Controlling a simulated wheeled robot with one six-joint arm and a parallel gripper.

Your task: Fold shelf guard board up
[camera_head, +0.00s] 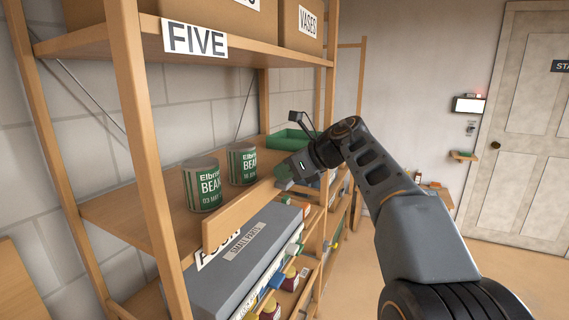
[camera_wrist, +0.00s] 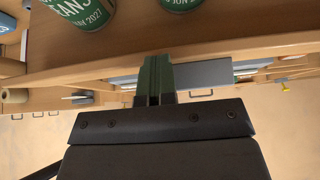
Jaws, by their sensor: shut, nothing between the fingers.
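The guard board (camera_head: 245,212) is a plain wooden strip along the front edge of the middle shelf (camera_head: 140,215). It slants outward and covers part of the label below it; its exact angle is hard to tell. My gripper (camera_head: 283,178) is at the board's far end, with its fingers shut and empty. In the wrist view the shut fingers (camera_wrist: 155,70) reach the wooden edge below the cans. I cannot tell whether they touch the board.
Two green bean cans (camera_head: 202,184) (camera_head: 241,163) stand on the shelf behind the board. A green tray (camera_head: 290,140) sits farther along. A grey small-parts box (camera_head: 235,262) and several jars are below. Open floor lies to the right.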

